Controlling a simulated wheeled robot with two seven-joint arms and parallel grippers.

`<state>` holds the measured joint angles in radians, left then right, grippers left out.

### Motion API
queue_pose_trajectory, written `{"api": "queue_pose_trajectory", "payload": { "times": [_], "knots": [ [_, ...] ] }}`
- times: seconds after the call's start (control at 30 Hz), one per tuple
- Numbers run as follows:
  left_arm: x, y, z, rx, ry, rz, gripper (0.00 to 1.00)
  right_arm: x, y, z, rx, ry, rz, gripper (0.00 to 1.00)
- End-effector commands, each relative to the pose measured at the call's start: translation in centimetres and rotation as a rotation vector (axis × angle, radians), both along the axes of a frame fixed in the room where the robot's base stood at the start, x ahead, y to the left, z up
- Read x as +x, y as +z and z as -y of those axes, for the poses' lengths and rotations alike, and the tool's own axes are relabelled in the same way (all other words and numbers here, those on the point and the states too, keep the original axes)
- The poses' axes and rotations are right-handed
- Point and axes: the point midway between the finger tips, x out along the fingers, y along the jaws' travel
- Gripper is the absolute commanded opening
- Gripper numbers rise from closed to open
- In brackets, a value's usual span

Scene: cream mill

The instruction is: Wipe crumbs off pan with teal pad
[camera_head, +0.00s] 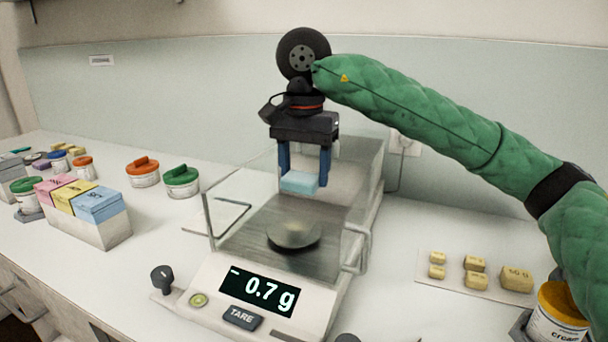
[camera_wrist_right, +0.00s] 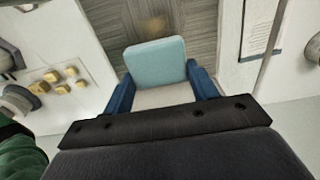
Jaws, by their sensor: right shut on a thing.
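My right gripper (camera_head: 304,180) is shut on a teal pad (camera_head: 299,182), one blue finger on each side of it. It holds the pad above the weighing chamber of the balance, behind and above the pan. In the right wrist view the pad (camera_wrist_right: 156,60) sits between the blue fingers. The round metal pan (camera_head: 293,234) is in the chamber, with a dull brownish patch on top; single crumbs are too small to make out. The balance (camera_head: 205,283) shows -0.7 g. My left gripper is not in view.
Glass walls (camera_head: 365,190) and handles flank the pan. Several yellow weights (camera_head: 475,264) lie on a card at right, near an orange-lidded jar (camera_head: 558,310).

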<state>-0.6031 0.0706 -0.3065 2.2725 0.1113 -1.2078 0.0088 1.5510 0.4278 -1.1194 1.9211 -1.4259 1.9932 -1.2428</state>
Motion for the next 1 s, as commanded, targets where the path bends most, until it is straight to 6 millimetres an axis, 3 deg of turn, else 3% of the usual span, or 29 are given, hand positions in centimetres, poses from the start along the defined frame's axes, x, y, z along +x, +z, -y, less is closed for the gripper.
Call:
{"api": "queue_pose_trajectory", "payload": {
  "times": [0.33, 0.7, 1.0],
  "knots": [
    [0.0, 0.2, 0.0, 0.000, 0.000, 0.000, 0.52, 0.0, 0.5, 0.0, 0.000, 0.000, 0.002, 0.40],
    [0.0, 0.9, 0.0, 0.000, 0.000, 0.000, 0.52, 0.0, 3.2, 0.0, 0.001, 0.000, 0.003, 0.40],
    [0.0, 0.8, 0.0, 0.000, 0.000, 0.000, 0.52, 0.0, 3.3, 0.0, 0.001, 0.000, 0.003, 0.40]
  ]
}}
